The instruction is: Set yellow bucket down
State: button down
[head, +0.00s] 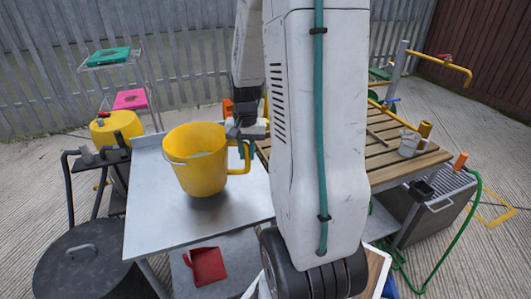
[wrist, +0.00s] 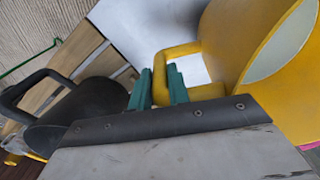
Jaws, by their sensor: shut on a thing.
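The yellow bucket (head: 190,178) is upright over the grey metal table (head: 150,222), with a pale surface showing inside it and a thin wire handle at its left. A shadow lies under it; I cannot tell whether its base touches the top. My gripper (head: 243,140) is at the bucket's right side, by its yellow side handle (head: 242,158). In the wrist view my gripper's green fingers (wrist: 162,88) are shut on that handle, and the bucket (wrist: 245,50) fills the right side. My arm hides part of the scene right of the table.
A slatted wooden table (head: 385,135) with a small pail (head: 412,143) stands to the right. A dark round lidded bin (head: 80,262) stands front left.

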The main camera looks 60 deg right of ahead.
jog(key=f, duration=0.1)
jog(key=w+f, duration=0.2)
jog(key=shift+w+a+f, duration=0.1)
jog(key=shift+a+f, duration=0.2)
dwell(0.3)
jog(key=c, duration=1.3)
grip_release()
jog(key=shift+f, duration=0.15)
